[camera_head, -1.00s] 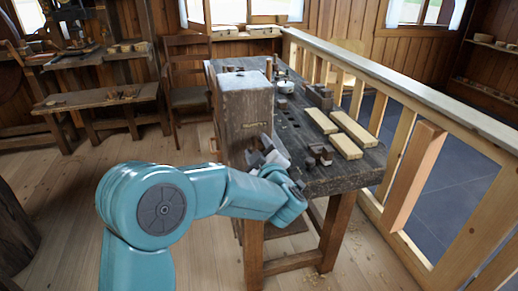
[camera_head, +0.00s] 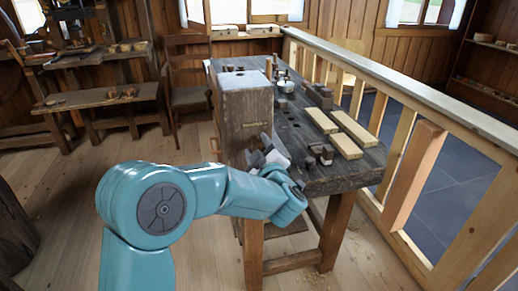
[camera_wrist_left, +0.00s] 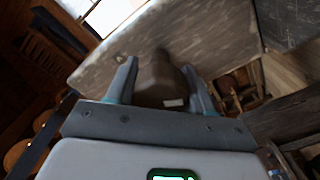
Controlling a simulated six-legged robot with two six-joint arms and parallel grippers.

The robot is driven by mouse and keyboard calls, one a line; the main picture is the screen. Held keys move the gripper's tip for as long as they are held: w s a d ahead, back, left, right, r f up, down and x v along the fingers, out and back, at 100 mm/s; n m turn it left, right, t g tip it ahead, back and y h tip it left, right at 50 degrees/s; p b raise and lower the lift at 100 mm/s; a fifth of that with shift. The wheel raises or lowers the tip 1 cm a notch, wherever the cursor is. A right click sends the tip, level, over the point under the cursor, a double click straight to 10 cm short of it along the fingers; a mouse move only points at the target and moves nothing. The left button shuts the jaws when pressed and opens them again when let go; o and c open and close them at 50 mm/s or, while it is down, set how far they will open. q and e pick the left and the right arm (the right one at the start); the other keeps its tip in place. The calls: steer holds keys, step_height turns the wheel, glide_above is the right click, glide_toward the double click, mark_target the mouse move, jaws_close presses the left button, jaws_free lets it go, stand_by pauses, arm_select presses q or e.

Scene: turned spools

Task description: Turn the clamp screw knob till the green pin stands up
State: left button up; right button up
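The clamp screw knob (camera_wrist_left: 158,78) is a dark brown, rounded piece in the left wrist view, in front of a large grey-brown wooden face. In the head view my left gripper (camera_head: 265,150) is at the lower front of the tall wooden block (camera_head: 245,108) at the bench's near end, and the knob is hidden there. I cannot make out a green pin in either view. My right gripper is not in view.
The dark workbench (camera_head: 345,178) carries pale wooden bars (camera_head: 352,128), small dark blocks (camera_head: 320,153) and small metal pieces (camera_head: 285,86). A wooden railing (camera_head: 410,90) runs along its right. A chair (camera_head: 188,75) stands behind. The floor left of the bench is clear.

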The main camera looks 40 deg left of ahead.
arm_select(q)
steer(key=o, duration=0.4)
steer(key=shift+s, duration=0.15)
steer(key=shift+c, duration=0.2)
steer(key=v, duration=1.6)
steer(key=shift+s+d, duration=0.1)
